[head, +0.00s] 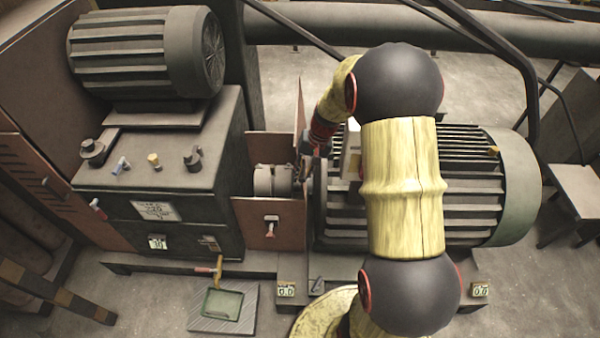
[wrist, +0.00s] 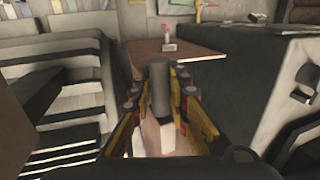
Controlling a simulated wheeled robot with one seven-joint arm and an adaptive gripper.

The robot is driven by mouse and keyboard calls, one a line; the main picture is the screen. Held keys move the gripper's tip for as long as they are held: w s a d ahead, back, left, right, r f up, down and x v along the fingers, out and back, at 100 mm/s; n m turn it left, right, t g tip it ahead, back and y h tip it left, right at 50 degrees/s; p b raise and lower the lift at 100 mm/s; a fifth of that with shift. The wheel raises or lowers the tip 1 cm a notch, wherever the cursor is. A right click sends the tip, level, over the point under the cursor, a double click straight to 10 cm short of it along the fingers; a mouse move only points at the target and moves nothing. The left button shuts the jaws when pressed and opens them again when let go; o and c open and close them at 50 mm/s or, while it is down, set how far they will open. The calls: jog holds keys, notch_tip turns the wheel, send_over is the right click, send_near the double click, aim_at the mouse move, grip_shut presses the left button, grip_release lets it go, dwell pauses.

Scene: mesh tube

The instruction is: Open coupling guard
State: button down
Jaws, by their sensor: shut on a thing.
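A thin brown panel (head: 299,118) stands upright behind the coupling, seen nearly edge-on. My gripper (head: 306,158) is beside the coupling, partly hidden by its own arm. In the wrist view, my gripper (wrist: 160,100) has its yellow fingers shut on a grey cylindrical handle (wrist: 160,76). A brown panel (wrist: 190,62) with a red-topped fitting lies beyond it. What the handle joins to is hidden.
The finned motor (head: 500,190) stands right of the coupling, partly behind my arm. The dark gearbox (head: 190,180) with several small knobs stands left. A green tray (head: 222,304) lies on a floor plate in front. Pipes run along the back.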

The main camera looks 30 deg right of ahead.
jog(key=shift+s+a+f, duration=0.15)
jog(key=shift+s+f, duration=0.15)
jog(key=shift+s, duration=0.05)
jog(key=c, duration=2.1)
grip_release()
jog(key=shift+r, duration=0.1)
jog(key=o, duration=0.4)
jog(key=shift+w+r, duration=0.2)
jog(key=v, duration=1.2)
